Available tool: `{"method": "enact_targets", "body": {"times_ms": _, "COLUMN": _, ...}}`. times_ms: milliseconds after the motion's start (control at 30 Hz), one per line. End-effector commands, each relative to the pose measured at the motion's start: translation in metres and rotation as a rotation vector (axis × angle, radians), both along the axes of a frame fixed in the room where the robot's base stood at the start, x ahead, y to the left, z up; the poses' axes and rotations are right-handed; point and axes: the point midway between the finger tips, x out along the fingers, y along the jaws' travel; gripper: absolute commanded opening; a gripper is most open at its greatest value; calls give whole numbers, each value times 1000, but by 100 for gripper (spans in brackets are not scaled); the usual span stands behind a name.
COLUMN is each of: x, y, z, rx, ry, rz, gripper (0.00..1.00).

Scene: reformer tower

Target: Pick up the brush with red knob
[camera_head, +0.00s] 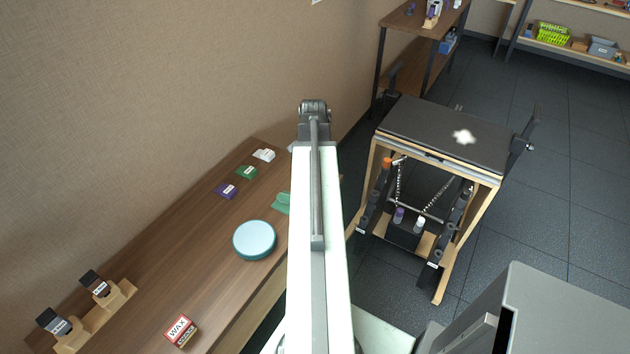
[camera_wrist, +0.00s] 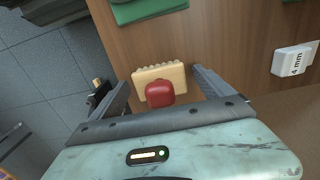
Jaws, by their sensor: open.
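The brush with the red knob shows in the wrist view: a pale wooden block (camera_wrist: 174,74) with a ridged edge and a red knob (camera_wrist: 159,93) on it. It rests on the brown wooden bench top (camera_wrist: 220,40) near the bench edge. My gripper (camera_wrist: 160,78) is open, with one dark finger to the left of the brush and one to the right. The fingers do not appear to press on it; their exact height above the bench is hard to tell. In the head view my arm hides the brush and my gripper.
On the bench (camera_head: 190,250) lie a white block (camera_head: 264,155), a green block (camera_head: 246,172), a purple block (camera_head: 226,191), a green cloth (camera_head: 282,203), a round blue tin (camera_head: 254,240) and a wax box (camera_head: 181,331). A reformer tower (camera_head: 440,135) stands right of my arm.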

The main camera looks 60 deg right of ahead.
Motion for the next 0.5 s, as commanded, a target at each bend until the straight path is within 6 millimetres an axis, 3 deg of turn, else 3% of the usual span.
{"method": "enact_targets", "body": {"times_ms": 100, "x": 0, "y": 0, "z": 2, "rx": 0, "ry": 0, "rz": 1, "gripper": 91}}
{"method": "enact_targets", "body": {"times_ms": 333, "x": 0, "y": 0, "z": 2, "rx": 0, "ry": 0, "rz": 1, "gripper": 27}}
{"method": "enact_targets", "body": {"times_ms": 367, "x": 0, "y": 0, "z": 2, "rx": 0, "ry": 0, "rz": 1, "gripper": 23}}
{"method": "enact_targets", "body": {"times_ms": 500, "x": 1, "y": 0, "z": 2, "rx": 0, "ry": 0, "rz": 1, "gripper": 23}}
